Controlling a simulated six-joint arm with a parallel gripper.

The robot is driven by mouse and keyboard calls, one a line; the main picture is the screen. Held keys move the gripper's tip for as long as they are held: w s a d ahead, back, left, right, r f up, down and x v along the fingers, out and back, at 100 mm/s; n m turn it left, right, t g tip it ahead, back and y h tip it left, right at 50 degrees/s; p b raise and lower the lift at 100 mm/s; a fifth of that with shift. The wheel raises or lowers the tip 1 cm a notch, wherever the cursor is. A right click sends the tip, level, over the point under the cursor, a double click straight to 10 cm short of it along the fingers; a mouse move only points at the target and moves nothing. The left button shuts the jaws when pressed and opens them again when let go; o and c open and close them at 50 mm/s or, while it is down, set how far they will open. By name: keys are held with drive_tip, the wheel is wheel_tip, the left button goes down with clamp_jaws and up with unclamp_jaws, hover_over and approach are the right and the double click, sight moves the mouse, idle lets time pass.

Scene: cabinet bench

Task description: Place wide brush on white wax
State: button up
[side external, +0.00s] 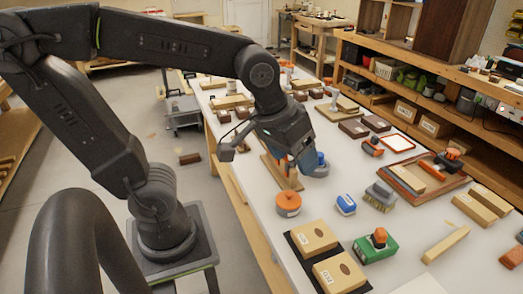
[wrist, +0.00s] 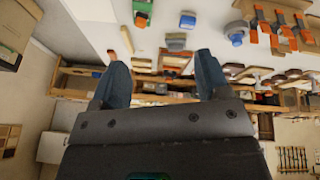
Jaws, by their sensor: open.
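A grey brush with pale bristles (side external: 380,196), which looks like the wide brush, lies on the white bench in the side view. A small blue and white block (side external: 346,204) lies left of it, and an orange-lidded round tin (side external: 288,204) stands further left. I cannot tell which thing is the white wax. My gripper (side external: 306,160) is above the bench, close to a blue round-topped object (side external: 319,163); I cannot tell whether they touch. In the wrist view my gripper (wrist: 162,72) has its two fingers wide apart with nothing held between them.
Two labelled wooden blocks (side external: 312,238) lie on a dark mat at the front. A green box with an orange knob (side external: 375,246) stands beside them. A wooden tray (side external: 416,181) with tools lies to the right. Shelving (side external: 440,70) lines the back right.

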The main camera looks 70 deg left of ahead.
drive_tip(key=s+a+m, duration=0.2)
drive_tip(key=s, duration=0.1)
drive_tip(key=s+a+m+t, duration=0.1)
drive_tip(key=shift+s+a+f+y, duration=0.15)
drive_tip(key=shift+s+y, duration=0.15)
drive_tip(key=shift+s, duration=0.1)
